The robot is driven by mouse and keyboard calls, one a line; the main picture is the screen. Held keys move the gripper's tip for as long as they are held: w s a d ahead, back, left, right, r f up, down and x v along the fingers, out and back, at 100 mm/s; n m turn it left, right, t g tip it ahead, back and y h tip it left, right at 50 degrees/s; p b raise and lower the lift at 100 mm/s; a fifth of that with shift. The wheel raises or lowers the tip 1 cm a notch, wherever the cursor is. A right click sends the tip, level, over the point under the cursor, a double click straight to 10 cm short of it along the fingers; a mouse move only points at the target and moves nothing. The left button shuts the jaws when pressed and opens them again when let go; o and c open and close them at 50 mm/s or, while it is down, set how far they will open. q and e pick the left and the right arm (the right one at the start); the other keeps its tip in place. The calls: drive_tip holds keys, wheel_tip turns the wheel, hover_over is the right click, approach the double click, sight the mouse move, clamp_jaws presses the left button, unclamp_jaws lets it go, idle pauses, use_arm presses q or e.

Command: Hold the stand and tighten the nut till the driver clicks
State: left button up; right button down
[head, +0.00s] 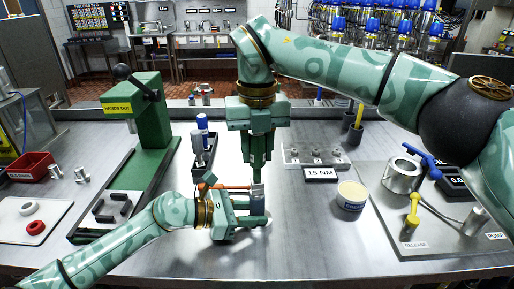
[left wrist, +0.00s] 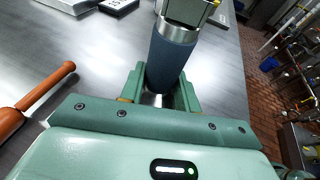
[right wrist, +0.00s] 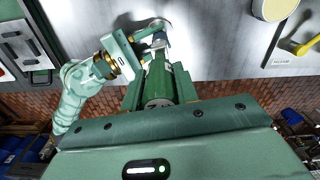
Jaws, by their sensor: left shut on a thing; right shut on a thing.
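My left gripper (head: 258,212) lies low over the bench, just below the driver, shut on the stand. The nut is hidden between driver and stand.
A wooden-handled tool (left wrist: 30,105) lies behind my left gripper. A cream tub (head: 352,195), a 15 NM sign (head: 320,174) and a valve panel (head: 415,245) are at right.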

drive_tip(key=m, duration=0.3)
drive_tip(key=m, duration=0.3)
drive_tip(key=n, duration=0.3)
drive_tip(key=shift+n, duration=0.3)
drive_tip(key=shift+r, duration=3)
use_arm(q)
drive_tip(key=o, duration=0.9)
drive_tip(key=shift+c, duration=0.2)
